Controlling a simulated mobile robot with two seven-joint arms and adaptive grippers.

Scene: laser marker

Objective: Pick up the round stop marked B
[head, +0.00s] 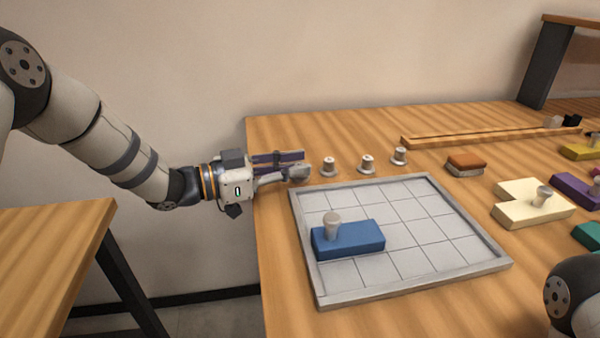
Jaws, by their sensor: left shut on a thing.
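My left gripper (290,173) reaches in from the left, low over the table's far left corner. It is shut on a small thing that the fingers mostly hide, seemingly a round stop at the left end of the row. Three small grey, knobbed round stops stand upright to its right: a near one (329,167), a middle one (367,164) and a far right one (399,156). No letter can be read on any of them, so I cannot tell which is B. My right gripper is out of view.
A grey gridded tray (405,287) lies in front of the stops, with a knobbed blue block (350,241) inside. A brown-and-grey pad (465,164), a wooden rail (480,135), a cream block (525,205) and a purple block (575,188) are to the right.

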